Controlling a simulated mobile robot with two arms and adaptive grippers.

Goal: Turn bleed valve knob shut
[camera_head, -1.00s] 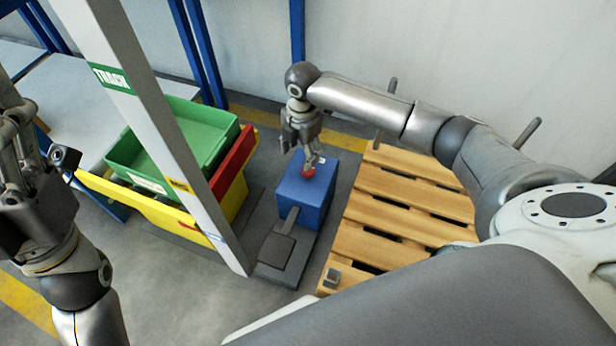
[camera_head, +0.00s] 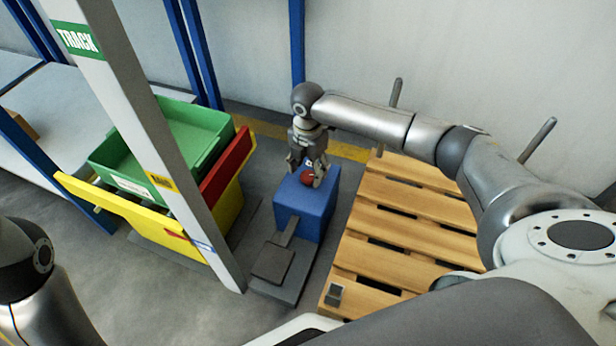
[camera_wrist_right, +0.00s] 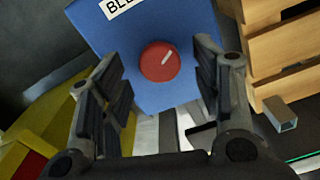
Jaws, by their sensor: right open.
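The bleed valve knob (camera_head: 308,176) is a round red knob on top of a blue box (camera_head: 303,208). In the right wrist view the red knob (camera_wrist_right: 159,62) bears a white pointer line slanting to the upper right, on the blue face with a partly cut-off "BLE" label (camera_wrist_right: 122,4). My right gripper (camera_head: 307,178) is just above the box, its fingers on either side of the knob. In the right wrist view its open fingers (camera_wrist_right: 160,85) stand apart with visible gaps to the knob. My left arm shows at the lower left; its gripper is out of frame.
A wooden pallet (camera_head: 405,215) lies right of the blue box. A grey post with a "TRACK" sign (camera_head: 76,40) stands to the left, before a green tray (camera_head: 170,150) and a yellow and red bin (camera_head: 150,222). A dark pedal (camera_head: 272,262) lies in front of the box.

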